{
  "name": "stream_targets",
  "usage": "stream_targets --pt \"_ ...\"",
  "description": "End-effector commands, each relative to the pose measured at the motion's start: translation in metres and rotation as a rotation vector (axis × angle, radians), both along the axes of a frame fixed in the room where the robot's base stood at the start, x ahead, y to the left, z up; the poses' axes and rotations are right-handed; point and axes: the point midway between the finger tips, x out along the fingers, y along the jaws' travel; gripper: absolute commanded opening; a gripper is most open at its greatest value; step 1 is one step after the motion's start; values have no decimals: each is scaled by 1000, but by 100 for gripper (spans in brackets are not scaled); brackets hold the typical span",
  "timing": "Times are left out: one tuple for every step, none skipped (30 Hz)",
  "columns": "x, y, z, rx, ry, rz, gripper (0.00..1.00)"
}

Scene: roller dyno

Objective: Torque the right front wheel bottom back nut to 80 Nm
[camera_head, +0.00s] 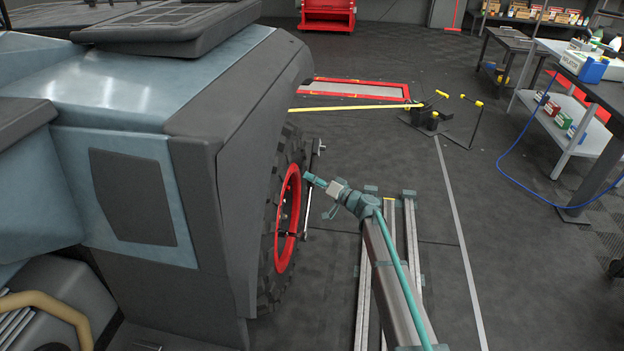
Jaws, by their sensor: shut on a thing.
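The right front wheel shows as a black knobbly tyre with a red rim (287,222), seen almost edge-on beside the vehicle's dark fender. My gripper (309,179) reaches in from the right, close to the wheel's outer side.
The blue-grey vehicle (120,150) fills the left side. My arm comes from the lower right, over floor rails (411,240). A red-framed floor plate (360,89) and a yellow bar (350,107) lie behind the wheel.

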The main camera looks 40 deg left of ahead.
Motion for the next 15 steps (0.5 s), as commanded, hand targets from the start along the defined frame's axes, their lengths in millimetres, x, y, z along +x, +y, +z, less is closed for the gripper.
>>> stream_targets --pt "1 1 0 -3 7 1 0" --pt "1 1 -1 -6 12 1 0" --pt "2 1 -2 -8 18 1 0" --pt "3 2 -3 -10 22 1 0" --pt "3 2 -4 -13 25 1 0" --pt "4 2 -5 -15 30 1 0" --pt "4 2 -5 -17 34 1 0" --pt "5 3 -6 -19 38 1 0" --pt "5 3 -7 -22 44 1 0" --pt "6 3 -8 -24 48 1 0" --pt "6 3 -8 -26 51 1 0" --pt "7 4 -9 -28 55 1 0" --pt "7 4 -10 -29 57 1 0" --pt "7 4 -10 -30 59 1 0" --pt "7 4 -10 -31 61 1 0"
